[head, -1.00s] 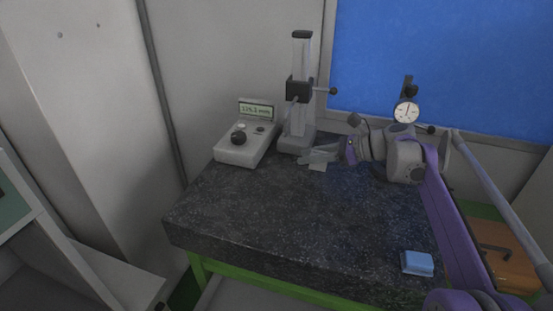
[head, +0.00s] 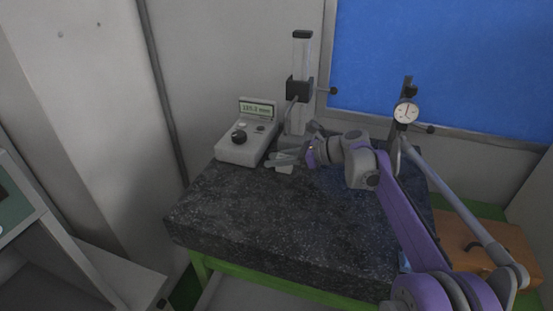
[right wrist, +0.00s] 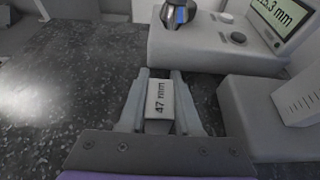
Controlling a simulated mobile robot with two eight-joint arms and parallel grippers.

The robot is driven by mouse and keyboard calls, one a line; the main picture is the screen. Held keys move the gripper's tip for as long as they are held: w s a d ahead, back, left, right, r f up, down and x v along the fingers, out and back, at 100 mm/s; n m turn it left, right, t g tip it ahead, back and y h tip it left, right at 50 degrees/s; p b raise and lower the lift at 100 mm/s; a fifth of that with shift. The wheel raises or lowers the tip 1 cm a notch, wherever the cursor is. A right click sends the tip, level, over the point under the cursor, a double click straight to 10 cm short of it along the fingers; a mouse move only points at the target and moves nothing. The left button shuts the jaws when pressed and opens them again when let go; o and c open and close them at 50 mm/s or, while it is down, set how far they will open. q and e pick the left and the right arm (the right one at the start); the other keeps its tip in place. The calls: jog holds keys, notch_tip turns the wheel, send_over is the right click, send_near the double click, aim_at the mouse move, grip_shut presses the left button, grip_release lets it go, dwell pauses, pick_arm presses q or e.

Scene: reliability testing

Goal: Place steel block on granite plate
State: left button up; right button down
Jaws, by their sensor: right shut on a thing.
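The steel block (right wrist: 160,100) is a small pale block marked "47 mm" in the right wrist view. My right gripper (right wrist: 160,85) is shut on it, with a finger along each side. In the head view my right gripper (head: 279,160) is over the back left of the granite plate (head: 270,215), by the foot of the height gauge. The block shows there as a small pale patch (head: 285,170) beneath the fingers. I cannot tell whether it touches the plate. The plate is dark and speckled, on a green stand. My left gripper is not in view.
A display box (head: 247,143) with a knob stands close to the left of my right gripper. The height gauge (head: 301,90) stands just behind it. A dial gauge (head: 406,112) is at the back right. The plate's front and left are clear. An orange-brown case (head: 495,240) lies right of the plate.

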jog(key=c, duration=0.6)
grip_release()
jog(key=shift+f, duration=0.1)
jog(key=shift+d+r, duration=0.1)
jog(key=shift+r, duration=0.15)
jog(key=v, duration=1.1)
jog(key=shift+s+d+r+b, duration=0.1)
jog(key=shift+s+d+b, duration=0.05)
jog(key=shift+d+b, duration=0.2)
